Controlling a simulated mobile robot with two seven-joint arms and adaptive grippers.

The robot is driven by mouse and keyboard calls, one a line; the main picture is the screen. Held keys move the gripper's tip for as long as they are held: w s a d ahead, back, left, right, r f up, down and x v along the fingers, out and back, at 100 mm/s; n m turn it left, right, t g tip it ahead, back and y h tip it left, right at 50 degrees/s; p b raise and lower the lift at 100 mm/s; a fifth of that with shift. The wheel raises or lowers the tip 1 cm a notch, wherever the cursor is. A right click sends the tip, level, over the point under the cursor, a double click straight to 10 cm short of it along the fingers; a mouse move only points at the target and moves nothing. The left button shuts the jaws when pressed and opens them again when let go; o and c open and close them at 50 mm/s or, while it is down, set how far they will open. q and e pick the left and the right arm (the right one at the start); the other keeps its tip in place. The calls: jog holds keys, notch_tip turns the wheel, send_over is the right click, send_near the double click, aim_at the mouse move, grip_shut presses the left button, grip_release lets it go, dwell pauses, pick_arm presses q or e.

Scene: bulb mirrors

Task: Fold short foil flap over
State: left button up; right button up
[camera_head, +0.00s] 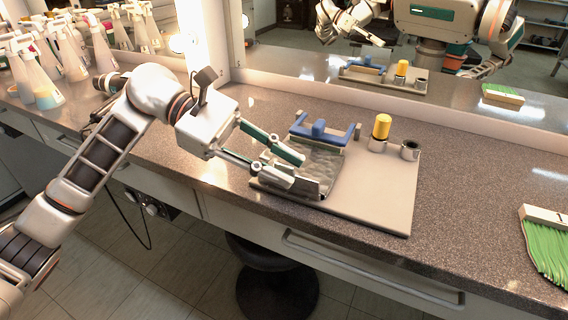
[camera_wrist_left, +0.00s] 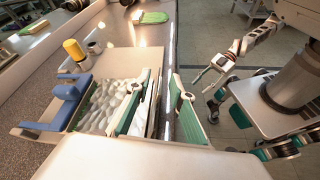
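The crinkled silver foil (camera_head: 322,162) lies on the beige board (camera_head: 385,200), in front of a blue-handled clamp bar (camera_head: 319,130). A narrow grey flap (camera_head: 308,188) stands at the foil's front edge. My left gripper (camera_head: 297,168) is over the foil's front left part, its two green-backed fingers apart. In the left wrist view the foil (camera_wrist_left: 103,105) shows beside the near finger, and the flap's edge appears in the gap between the fingers; I cannot tell whether they touch it. My right gripper (camera_wrist_left: 207,82) hangs away from the counter, empty, fingers apart.
A yellow cylinder (camera_head: 382,127) and a small grey cup (camera_head: 410,150) stand at the board's back right. Spray bottles (camera_head: 45,75) crowd the left, and a green brush (camera_head: 546,245) lies far right. A mirror (camera_head: 460,85) runs behind the counter.

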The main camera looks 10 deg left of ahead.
pick_arm(q)
jog(key=shift+d, duration=0.2)
jog(key=shift+c, duration=0.3)
grip_shut()
